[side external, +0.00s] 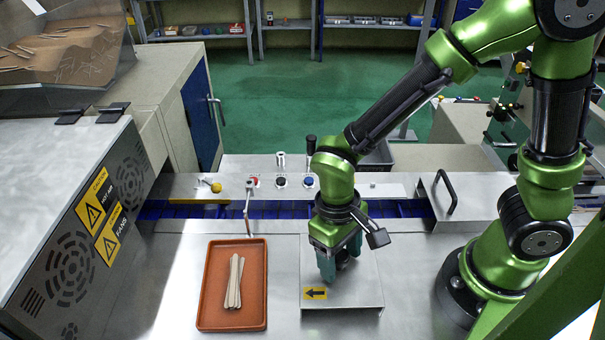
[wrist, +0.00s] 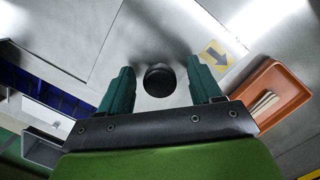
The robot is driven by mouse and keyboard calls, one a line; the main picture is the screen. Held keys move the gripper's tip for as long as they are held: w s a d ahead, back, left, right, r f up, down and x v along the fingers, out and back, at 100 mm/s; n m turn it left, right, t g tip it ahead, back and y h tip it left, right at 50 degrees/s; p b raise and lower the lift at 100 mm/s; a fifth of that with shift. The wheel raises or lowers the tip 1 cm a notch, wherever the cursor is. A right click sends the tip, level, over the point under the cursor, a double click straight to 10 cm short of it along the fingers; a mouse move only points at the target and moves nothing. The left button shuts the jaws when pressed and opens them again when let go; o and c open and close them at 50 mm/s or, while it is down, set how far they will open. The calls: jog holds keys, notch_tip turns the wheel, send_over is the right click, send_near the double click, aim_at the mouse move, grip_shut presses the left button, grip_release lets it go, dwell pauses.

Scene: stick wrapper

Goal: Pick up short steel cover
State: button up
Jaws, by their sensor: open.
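The short steel cover (side external: 360,293) is a flat plate with a yellow arrow label, lying on the steel worktop in the side view. In the wrist view the cover (wrist: 160,28) shows with a round black knob (wrist: 159,80) on it. My gripper (side external: 337,268) points down over the cover. In the wrist view my gripper (wrist: 161,68) has its two green fingers apart, one on each side of the knob. Whether they touch it I cannot tell. In the side view the knob is hidden by my gripper.
An orange tray (side external: 211,290) with several wooden sticks (side external: 234,282) lies left of the cover. Behind are a blue conveyor strip (side external: 190,211), several control knobs (side external: 281,182) and a black-handled panel (side external: 432,183). A hot-air machine (side external: 70,200) stands at the left.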

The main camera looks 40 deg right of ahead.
jog(key=shift+c, duration=0.4)
grip_shut()
jog(key=shift+r, duration=0.15)
